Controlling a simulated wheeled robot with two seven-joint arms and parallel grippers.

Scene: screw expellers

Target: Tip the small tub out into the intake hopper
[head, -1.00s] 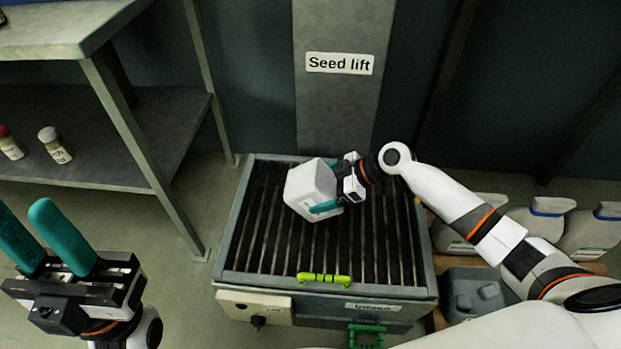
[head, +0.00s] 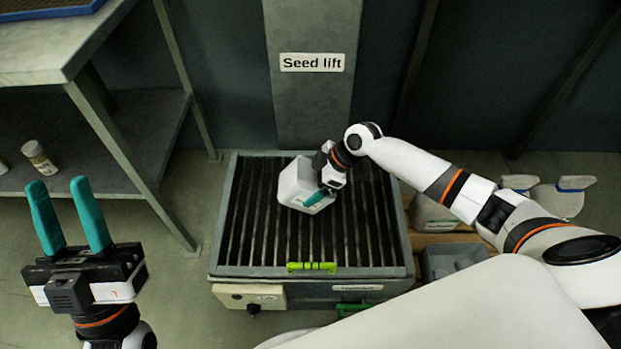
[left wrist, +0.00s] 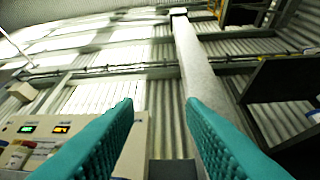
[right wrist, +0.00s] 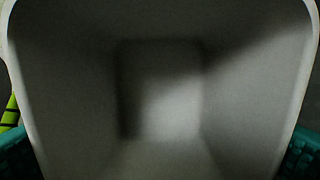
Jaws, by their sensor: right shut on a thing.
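The small white tub (head: 296,184) is held over the slatted grate of the intake hopper (head: 262,236), near its middle. My right gripper (head: 322,196) is shut on the tub from its right side. A teal finger shows at each lower corner. My left gripper (head: 64,208) is open and empty at the left, away from the hopper, fingers pointing up.
A yellow-green handle (head: 311,267) lies along the hopper's front rim. The "Seed lift" column (head: 312,63) stands behind the hopper. A metal shelf unit (head: 92,141) is at the left. White containers (head: 560,197) and a grey bin (head: 455,262) are at the right.

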